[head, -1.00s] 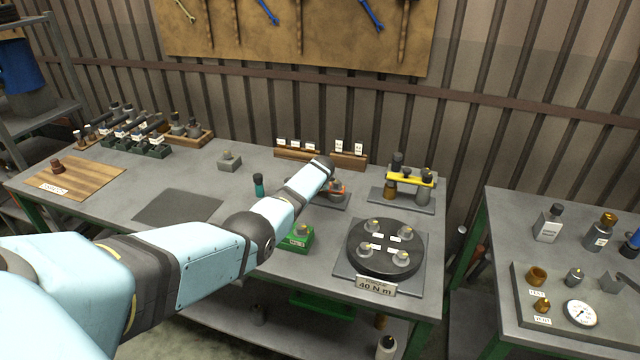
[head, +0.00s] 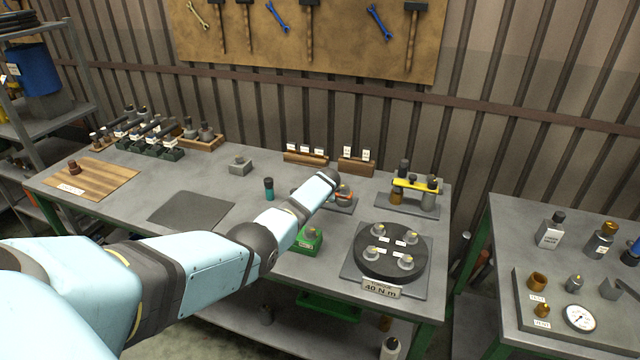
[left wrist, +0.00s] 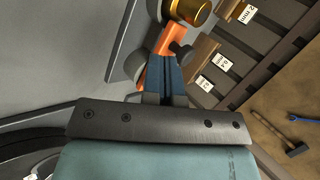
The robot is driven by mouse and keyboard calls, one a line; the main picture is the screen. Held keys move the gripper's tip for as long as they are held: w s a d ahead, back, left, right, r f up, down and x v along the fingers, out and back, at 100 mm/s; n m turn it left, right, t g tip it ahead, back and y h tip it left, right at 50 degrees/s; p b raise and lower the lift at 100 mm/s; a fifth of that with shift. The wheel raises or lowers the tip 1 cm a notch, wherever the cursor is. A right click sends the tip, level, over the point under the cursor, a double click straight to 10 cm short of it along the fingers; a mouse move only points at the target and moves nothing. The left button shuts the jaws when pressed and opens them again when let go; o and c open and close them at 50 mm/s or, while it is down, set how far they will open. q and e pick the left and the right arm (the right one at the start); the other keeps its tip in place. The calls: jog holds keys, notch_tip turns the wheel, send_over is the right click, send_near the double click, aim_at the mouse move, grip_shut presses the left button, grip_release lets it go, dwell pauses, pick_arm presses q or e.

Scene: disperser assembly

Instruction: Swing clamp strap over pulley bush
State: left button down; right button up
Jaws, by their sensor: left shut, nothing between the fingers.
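An orange strap (left wrist: 166,45) shows in the left wrist view, with a dark knob (left wrist: 182,52) beside it. I take it to be the clamp strap. A brass cylinder (left wrist: 190,8), possibly the pulley bush, stands by its far end at the top edge. I cannot tell whether the strap lies over it. My left gripper (left wrist: 166,90) is shut and empty, its dark blue fingertips close against the strap; contact is unclear. My right gripper is not in view.
A yellow bar fixture (head: 417,186) stands to the right. A round black plate (head: 390,264) with several pegs is in front of it. Labelled wooden racks (head: 356,166) are behind.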

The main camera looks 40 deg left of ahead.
pick_arm(q)
jog(key=s+a+p+v, duration=0.1)
jog(key=v, duration=0.8)
jog(key=shift+r+p, duration=0.3)
jog(key=shift+r, duration=0.05)
jog(key=shift+s, duration=0.15)
jog(key=s+d+f+n+g+h, duration=0.1)
jog(key=s+d+f+n, duration=0.15)
jog(key=s+d, duration=0.7)
jog(key=s+d+f+n+h, duration=0.1)
jog(key=s+d+f, duration=0.35)
jog(key=s, duration=0.95)
jog(key=s+d+r+n+g+h, duration=0.1)
jog(key=s+d+r, duration=0.25)
jog(key=s, duration=0.55)
jog(key=s+d+r+n+h, duration=0.2)
jog(key=s+d, duration=0.3)
jog(key=s, duration=0.4)
jog(key=s+d+r+n+g+h, duration=0.1)
jog(key=s+d+r, duration=0.25)
jog(key=s, duration=0.55)
jog(key=w+d+f+t+h, duration=0.1)
jog(key=w+d+f+t, duration=0.2)
jog(key=f, duration=0.4)
jog(key=w+d+f+t+h, duration=0.1)
jog(key=w+d+f+t, duration=0.2)
jog(key=f, duration=0.4)
jog(key=shift+w+d+m+t+h, duration=0.25)
jog(key=shift+d+m+t+h, duration=0.2)
jog(key=shift+t, duration=0.35)
